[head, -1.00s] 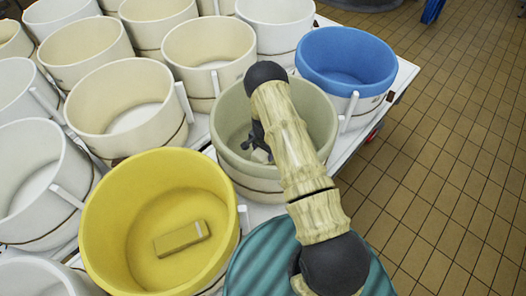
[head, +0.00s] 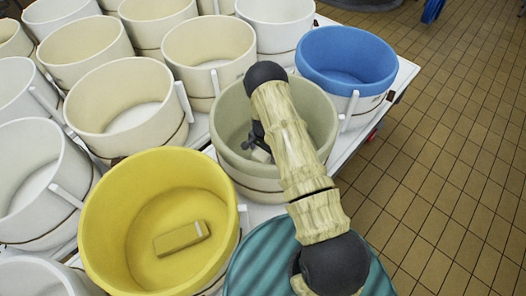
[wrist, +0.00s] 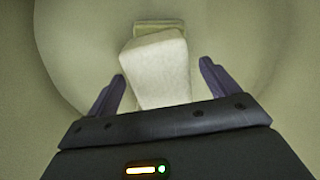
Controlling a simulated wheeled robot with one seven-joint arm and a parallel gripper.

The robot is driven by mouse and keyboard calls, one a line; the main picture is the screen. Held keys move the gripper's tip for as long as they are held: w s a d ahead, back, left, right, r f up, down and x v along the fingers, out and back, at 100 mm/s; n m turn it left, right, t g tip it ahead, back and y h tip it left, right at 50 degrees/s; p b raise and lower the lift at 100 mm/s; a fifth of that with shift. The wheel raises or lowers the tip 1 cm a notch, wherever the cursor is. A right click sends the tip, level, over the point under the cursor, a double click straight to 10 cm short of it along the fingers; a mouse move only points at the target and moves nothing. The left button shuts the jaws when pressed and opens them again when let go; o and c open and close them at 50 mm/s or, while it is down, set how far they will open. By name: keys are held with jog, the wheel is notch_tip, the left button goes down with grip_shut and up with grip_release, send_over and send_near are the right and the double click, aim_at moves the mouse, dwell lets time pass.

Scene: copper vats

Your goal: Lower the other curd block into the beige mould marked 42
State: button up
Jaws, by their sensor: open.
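My gripper (wrist: 160,88) reaches down inside the grey-beige mould (head: 229,110) in the head view. Its two dark fingers are open, one on each side of a pale curd block (wrist: 157,68), with gaps between fingers and block. The block's end also shows in the head view (head: 261,155). A second pale block (wrist: 160,26) shows partly behind the first at the top of the wrist view; the first hides most of it. I cannot tell whether they touch. The mould's curved wall (wrist: 290,50) surrounds both. No number 42 is readable.
A yellow mould (head: 105,215) holding a yellowish block (head: 182,238) stands at the front left. A blue mould (head: 345,55) stands behind right. Several cream and white moulds crowd the left. A teal ribbed lid or drum (head: 262,262) is in front. The tiled floor at right is clear.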

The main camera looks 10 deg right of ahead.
notch_tip(320, 180, up, 17)
jog(key=b, duration=0.1)
jog(key=shift+r, duration=0.2)
dwell(0.4)
dwell(0.3)
jog(key=s+r+n+t+p, duration=0.2)
jog(key=s+r+n+p, duration=0.4)
jog(key=s+r, duration=1.7)
notch_tip(320, 180, up, 2)
jog(key=n, duration=0.4)
jog(key=shift+t, duration=0.3)
jog(key=shift+s+a, duration=0.1)
jog(key=shift+s, duration=0.15)
jog(key=shift+w, duration=0.1)
